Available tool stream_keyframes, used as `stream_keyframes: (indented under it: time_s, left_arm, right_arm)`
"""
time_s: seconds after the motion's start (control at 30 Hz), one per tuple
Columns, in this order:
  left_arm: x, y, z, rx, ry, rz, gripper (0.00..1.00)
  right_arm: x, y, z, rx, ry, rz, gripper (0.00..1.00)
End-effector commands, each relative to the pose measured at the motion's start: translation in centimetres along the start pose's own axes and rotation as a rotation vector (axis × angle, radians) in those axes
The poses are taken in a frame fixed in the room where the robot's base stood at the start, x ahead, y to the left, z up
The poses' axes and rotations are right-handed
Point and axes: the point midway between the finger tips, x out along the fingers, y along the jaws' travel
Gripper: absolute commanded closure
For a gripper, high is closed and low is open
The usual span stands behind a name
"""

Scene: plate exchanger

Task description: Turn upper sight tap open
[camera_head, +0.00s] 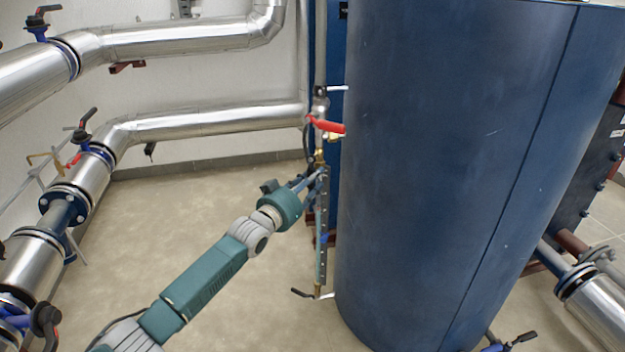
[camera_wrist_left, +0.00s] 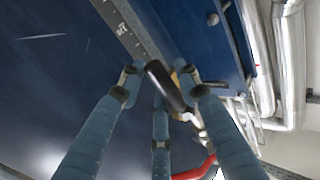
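The sight gauge (camera_head: 323,235) runs vertically along the left side of the blue tank, with brass fittings at its top and bottom. My left gripper (camera_head: 314,178) is at its upper end, just below the red-handled valve. In the left wrist view, the black handle of the upper sight tap (camera_wrist_left: 166,88) lies between the spread fingers of the left gripper (camera_wrist_left: 161,85). The fingers look open around it; I cannot tell whether any touches it. A brass part (camera_wrist_left: 186,82) shows behind the handle, partly hidden by the right finger. My right gripper is not in view.
The large blue tank (camera_head: 430,150) stands close to the right of the gripper. The red valve lever (camera_head: 328,126) is just above; it also shows in the wrist view (camera_wrist_left: 198,168). The lower tap's black handle (camera_head: 301,293) sticks out left. Metal pipes (camera_head: 200,122) run behind; the floor left is clear.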

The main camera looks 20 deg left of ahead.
Motion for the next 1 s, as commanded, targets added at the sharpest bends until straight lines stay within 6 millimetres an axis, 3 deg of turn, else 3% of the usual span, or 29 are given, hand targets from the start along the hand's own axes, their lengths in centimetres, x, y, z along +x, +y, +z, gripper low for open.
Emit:
stream_keyframes:
  time_s: [0.43,0.8,1.0]
  left_arm:
    - [-0.8,0.0,-0.1,-0.005,0.002,0.0,0.55]
    - [-8.2,0.0,0.1,-0.003,-0.001,0.0,0.55]
    - [-11.2,-0.1,0.1,-0.002,0.0,-0.001,0.55]
  right_arm:
    - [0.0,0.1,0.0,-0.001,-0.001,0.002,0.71]
    - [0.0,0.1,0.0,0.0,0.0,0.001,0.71]
    - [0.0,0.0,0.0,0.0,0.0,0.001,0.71]
